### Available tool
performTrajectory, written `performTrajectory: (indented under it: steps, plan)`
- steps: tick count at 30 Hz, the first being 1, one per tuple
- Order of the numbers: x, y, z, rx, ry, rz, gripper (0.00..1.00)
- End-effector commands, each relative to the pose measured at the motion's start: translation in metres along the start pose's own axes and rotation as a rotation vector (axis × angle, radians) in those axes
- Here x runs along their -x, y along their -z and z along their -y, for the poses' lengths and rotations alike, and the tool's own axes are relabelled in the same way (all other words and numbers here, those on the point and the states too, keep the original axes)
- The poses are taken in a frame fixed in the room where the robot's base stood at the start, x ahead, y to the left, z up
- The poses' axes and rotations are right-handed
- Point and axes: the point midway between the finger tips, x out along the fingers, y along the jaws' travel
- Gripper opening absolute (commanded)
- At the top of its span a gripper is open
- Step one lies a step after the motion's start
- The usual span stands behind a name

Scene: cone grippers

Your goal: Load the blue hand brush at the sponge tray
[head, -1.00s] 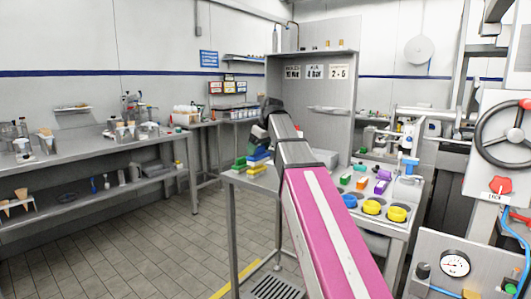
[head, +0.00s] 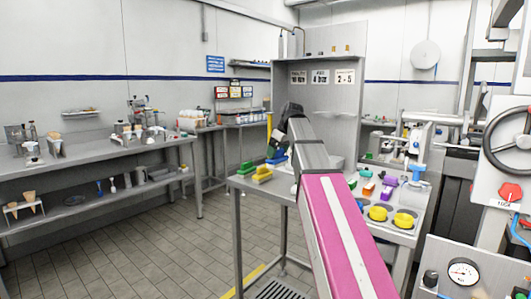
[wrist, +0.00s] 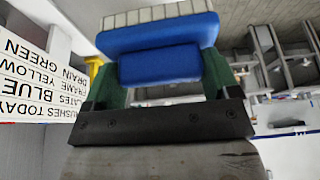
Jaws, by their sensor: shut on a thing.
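My gripper (wrist: 160,78) has green fingers and is shut on the blue hand brush (wrist: 160,62), whose pale bristle rows face the top of the wrist view. In the head view the brush (head: 278,160) is a small blue shape below my gripper (head: 277,150), at the far left part of the metal bench. My arm hides part of the bench. I cannot tell for certain which thing is the sponge tray.
A yellow block-like brush (head: 262,174) and a green one (head: 245,168) lie at the bench's left corner. Yellow cups (head: 404,220) and small coloured items stand on the bench (head: 250,187) right of my arm. A printed sign (wrist: 32,85) shows upside down in the wrist view.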

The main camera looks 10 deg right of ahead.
Motion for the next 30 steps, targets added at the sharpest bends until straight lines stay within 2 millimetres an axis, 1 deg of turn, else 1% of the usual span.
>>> performTrajectory:
  steps: [1,6,9,12,15,18,23,30]
  plan:
    - [0.003,-0.007,-0.02,-0.005,-0.001,0.001,0.63]
    - [0.009,-0.036,-0.071,-0.004,0.0,0.0,0.63]
    - [0.013,-0.052,-0.095,-0.004,-0.001,-0.002,0.63]
    - [0.016,-0.065,-0.113,-0.002,0.0,-0.004,0.63]
    - [0.018,-0.075,-0.125,0.0,0.0,-0.005,0.63]
    - [0.019,-0.08,-0.131,0.0,0.0,-0.006,0.63]
    - [0.017,-0.083,-0.133,0.001,0.001,-0.005,0.63]
    - [0.003,-0.089,-0.132,0.001,0.001,-0.005,0.63]
